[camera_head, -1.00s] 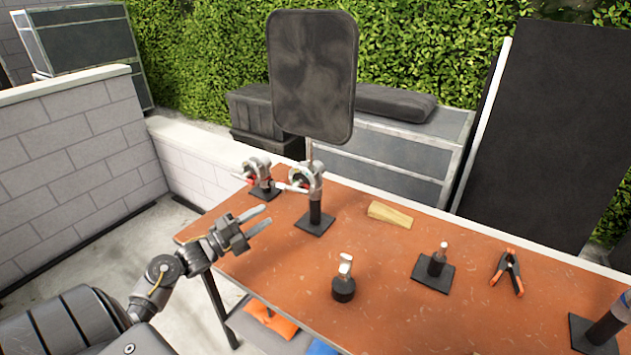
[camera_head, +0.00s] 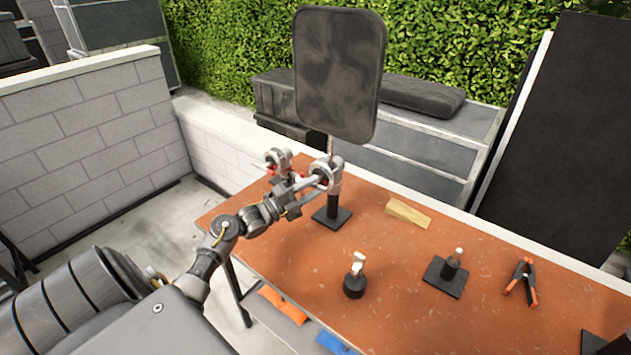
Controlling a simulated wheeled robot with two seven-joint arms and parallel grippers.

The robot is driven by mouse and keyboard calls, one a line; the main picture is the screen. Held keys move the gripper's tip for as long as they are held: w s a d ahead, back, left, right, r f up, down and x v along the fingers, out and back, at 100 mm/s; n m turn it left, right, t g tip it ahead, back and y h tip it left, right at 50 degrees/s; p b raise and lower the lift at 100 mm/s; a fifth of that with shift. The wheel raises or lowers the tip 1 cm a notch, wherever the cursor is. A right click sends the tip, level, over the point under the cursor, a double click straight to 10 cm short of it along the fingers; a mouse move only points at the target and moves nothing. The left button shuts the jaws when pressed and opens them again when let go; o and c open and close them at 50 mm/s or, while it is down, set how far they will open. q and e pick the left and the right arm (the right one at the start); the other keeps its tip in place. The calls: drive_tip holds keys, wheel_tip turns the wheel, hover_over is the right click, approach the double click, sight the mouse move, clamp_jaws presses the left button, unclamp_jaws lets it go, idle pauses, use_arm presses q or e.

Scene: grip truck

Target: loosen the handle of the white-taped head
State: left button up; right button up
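Two metal grip heads stand at the table's far left edge. The front one (camera_head: 331,172) sits on a black post and base and has a dark rectangular flag (camera_head: 339,75) rising above it. The other head (camera_head: 277,160) is just behind and to the left, partly hidden by my arm, with red near it. I cannot clearly make out white tape on either head. My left gripper (camera_head: 313,184) has its fingertips at the left side of the front head, where the handle is. Finger gap and contact are too small to tell. My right gripper is out of view.
On the table (camera_head: 290,255) are a wooden wedge (camera_head: 408,213), a small black stand with a pale top (camera_head: 354,285), a black-based post (camera_head: 446,275) and an orange-tipped clamp (camera_head: 522,281). Cases stand behind.

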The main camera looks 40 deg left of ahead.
use_arm(q)
drive_tip(key=shift+w+d+r, duration=0.15)
drive_tip(key=shift+w+d, duration=0.15)
drive_tip(key=shift+w, duration=0.35)
clamp_jaws()
